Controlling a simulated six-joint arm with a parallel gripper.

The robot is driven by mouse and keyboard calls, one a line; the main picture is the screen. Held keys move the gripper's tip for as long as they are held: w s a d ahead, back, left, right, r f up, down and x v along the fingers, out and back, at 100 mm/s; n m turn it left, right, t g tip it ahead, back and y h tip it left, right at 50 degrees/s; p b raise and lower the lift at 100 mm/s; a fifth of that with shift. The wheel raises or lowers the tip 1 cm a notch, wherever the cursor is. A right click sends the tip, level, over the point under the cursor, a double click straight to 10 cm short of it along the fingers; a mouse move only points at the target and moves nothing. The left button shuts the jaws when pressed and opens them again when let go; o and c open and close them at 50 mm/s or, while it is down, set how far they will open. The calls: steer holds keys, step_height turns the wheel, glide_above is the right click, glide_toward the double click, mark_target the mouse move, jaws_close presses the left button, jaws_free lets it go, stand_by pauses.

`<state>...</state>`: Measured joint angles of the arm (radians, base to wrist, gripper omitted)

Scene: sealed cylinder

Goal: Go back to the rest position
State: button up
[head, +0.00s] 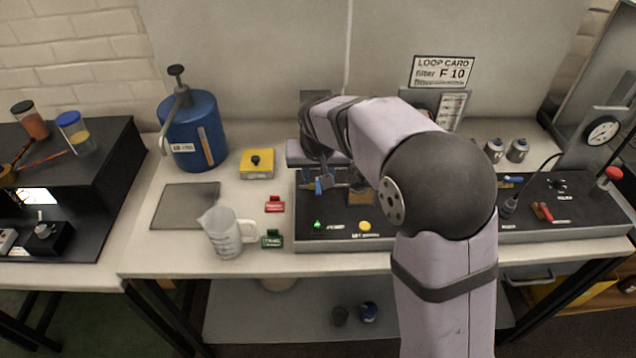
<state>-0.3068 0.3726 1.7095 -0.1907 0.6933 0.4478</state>
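My arm rises from the bottom right, bends at the dark elbow joint and reaches back left over the bench. My gripper (322,180) hangs down from the wrist over the left part of a black panel (338,240). It is small and dark here, partly covered by my own wrist. A small blue part shows at its tip; I cannot tell whether it is held or belongs to the panel. A grey block and a small brown block (361,196) are close to it. I cannot tell whether the fingers touch anything.
Left of the panel stand a measuring jug (222,236), a blue pump canister (196,132), a yellow button box (257,163), and red (274,204) and green (272,239) tags. A grey mat (184,207) lies bare. Two small canisters and a gauge are behind and right of my arm.

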steer(key=shift+s+r, duration=0.25)
steer(key=shift+r, duration=0.4)
steer(key=s+d+f+g, duration=0.1)
steer(key=s+d+f, duration=0.2)
steer(key=s, duration=0.6)
steer(key=s+d+f+g, duration=0.2)
steer(key=s+d, duration=0.3)
steer(key=s, duration=0.4)
steer(key=s+d+f+g, duration=0.1)
steer(key=s+d+f, duration=0.3)
steer(key=s, duration=0.5)
steer(key=shift+s+d+g, duration=0.2)
steer(key=shift+d+g, duration=0.1)
step_height(320, 180, down, 28)
steer(key=b, duration=2.8)
steer(key=shift+f+b, duration=0.2)
steer(key=shift+b, duration=0.1)
